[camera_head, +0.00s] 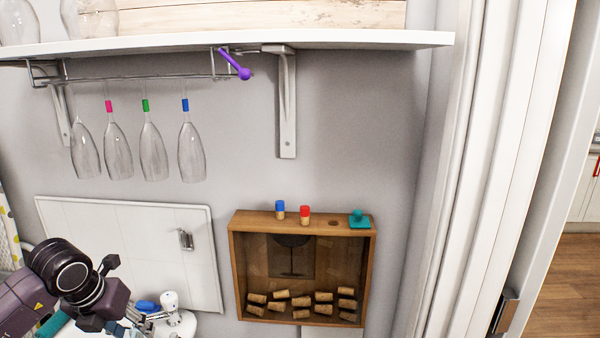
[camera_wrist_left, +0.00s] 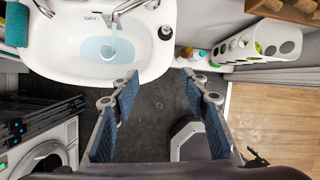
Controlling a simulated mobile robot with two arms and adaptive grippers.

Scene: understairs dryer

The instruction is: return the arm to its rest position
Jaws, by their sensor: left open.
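My left arm comes in at the lower left of the head view, with its left gripper (camera_head: 120,308) low in front of the white panel. The lower part of this gripper is hard to make out against the sink fittings there. In the left wrist view the gripper (camera_wrist_left: 158,95) has its two fingers spread wide apart, with nothing between them but dark floor. It is apart from the shelf, the glasses and the cork box. My right arm and gripper do not show.
Several glasses (camera_head: 152,152) hang from a rack under the shelf (camera_head: 370,40). A wooden cork box (camera_head: 236,285) stands on the right. The left wrist view shows a white sink (camera_wrist_left: 60,62), a washing machine (camera_wrist_left: 65,135) and a white holed holder (camera_wrist_left: 290,45).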

